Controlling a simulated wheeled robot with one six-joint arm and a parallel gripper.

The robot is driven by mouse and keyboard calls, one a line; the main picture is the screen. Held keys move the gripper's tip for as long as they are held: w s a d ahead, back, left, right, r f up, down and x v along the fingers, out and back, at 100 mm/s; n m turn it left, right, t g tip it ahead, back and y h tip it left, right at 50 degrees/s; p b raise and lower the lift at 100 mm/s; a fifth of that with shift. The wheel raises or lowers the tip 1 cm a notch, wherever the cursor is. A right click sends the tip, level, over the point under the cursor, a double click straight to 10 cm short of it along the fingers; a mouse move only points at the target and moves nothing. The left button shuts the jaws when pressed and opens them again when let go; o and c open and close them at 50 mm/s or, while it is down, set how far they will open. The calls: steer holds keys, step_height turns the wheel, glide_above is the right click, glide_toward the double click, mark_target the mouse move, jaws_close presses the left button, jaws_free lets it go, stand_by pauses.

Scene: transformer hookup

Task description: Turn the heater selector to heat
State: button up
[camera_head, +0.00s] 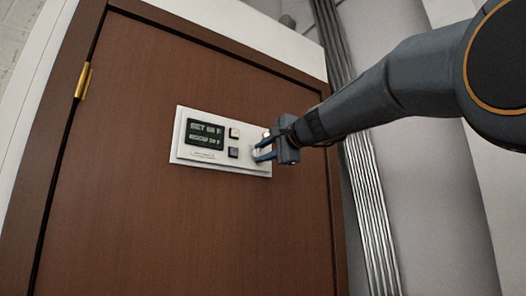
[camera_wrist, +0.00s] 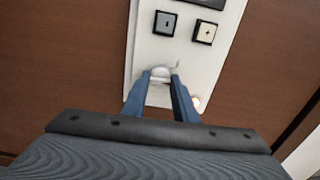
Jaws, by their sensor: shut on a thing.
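The heater panel (camera_head: 221,163) is a white plate on the brown door, with a dark display (camera_head: 205,135) showing set and room lines. My gripper (camera_head: 262,152) reaches in from the right at the panel's right end. The heater selector (camera_wrist: 160,73) is a round white knob in the wrist view, between the two blue fingertips of my gripper (camera_wrist: 161,82). The fingers are shut on it. They hide its sides, and I cannot read which position it points to.
Two square buttons, one light (camera_head: 234,133) and one dark (camera_head: 233,152), sit between display and selector. A small lit lamp (camera_wrist: 196,102) is beside my right finger. Metal conduits (camera_head: 362,200) run down the wall right of the door.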

stand_by(0.3)
steer(key=o, duration=1)
steer(key=shift+o, duration=0.2)
steer(key=b+v, duration=0.3)
steer(key=v, duration=0.4)
steer(key=shift+s+d, duration=0.25)
steer(key=shift+s, duration=0.1)
steer(key=shift+f, duration=0.1)
